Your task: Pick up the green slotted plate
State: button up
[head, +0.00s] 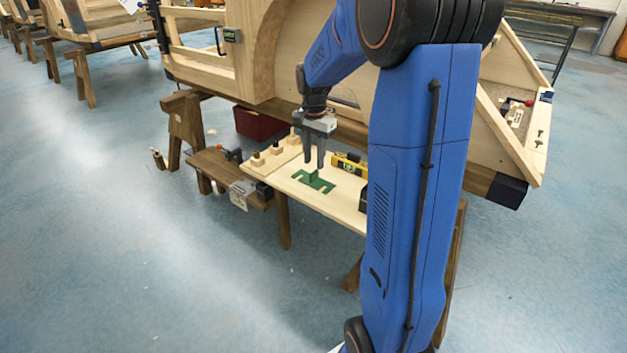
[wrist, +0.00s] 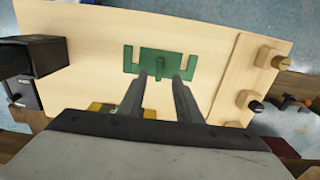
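The green slotted plate (head: 318,182) lies flat on a light wooden board (head: 345,208), with a small green upright grip at its middle. It also shows in the wrist view (wrist: 150,57), near the top centre. My gripper (head: 314,166) points down just above the plate. In the wrist view its two fingers (wrist: 168,78) are apart, with a gap between them, and reach toward the green upright. Part of the upright shows between or just beyond the fingertips. I cannot tell whether the fingers touch it.
A yellow level (head: 349,164) and a dark box (head: 363,198) lie on the board to the right. Wooden blocks with knobs (head: 274,153) stand at its left. A large wooden frame (head: 290,60) rises behind. A red crate (head: 258,124) sits beyond.

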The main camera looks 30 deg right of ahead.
aim_at(313, 172)
jog(key=shift+s+a+f, duration=0.1)
jog(key=shift+a+f, duration=0.05)
jog(key=shift+f, duration=2.45)
grip_shut()
